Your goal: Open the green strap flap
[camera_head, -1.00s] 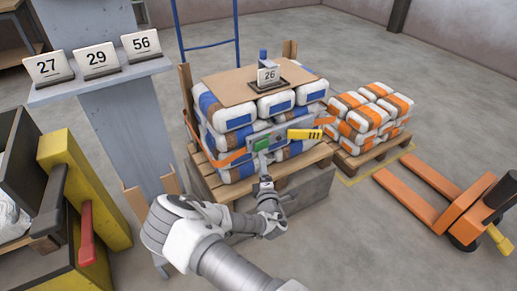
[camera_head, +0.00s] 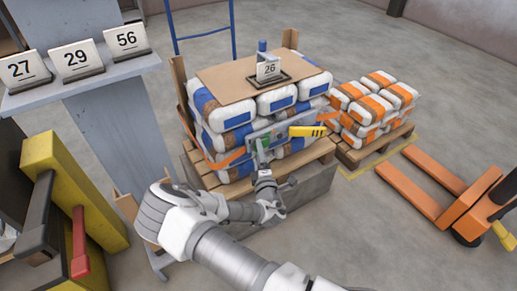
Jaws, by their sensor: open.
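The green strap flap (camera_head: 264,142) is on a grey plate (camera_head: 282,132) at the front of the stack of white and blue bags (camera_head: 234,143). An orange strap (camera_head: 226,160) runs to the plate from the left. My gripper (camera_head: 262,157) is open, with its fingers up at the flap from below. The fingers partly cover the flap, and I cannot tell whether they touch it. A yellow part with black stripes (camera_head: 307,131) is at the plate's right end.
The bags stand on a wooden pallet (camera_head: 306,159) over a grey block. A number 26 card (camera_head: 267,69) stands on the cardboard top. Orange-banded bags (camera_head: 373,106) and an orange pallet jack (camera_head: 455,205) are on the right. A grey post with number cards (camera_head: 128,40) is on the left.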

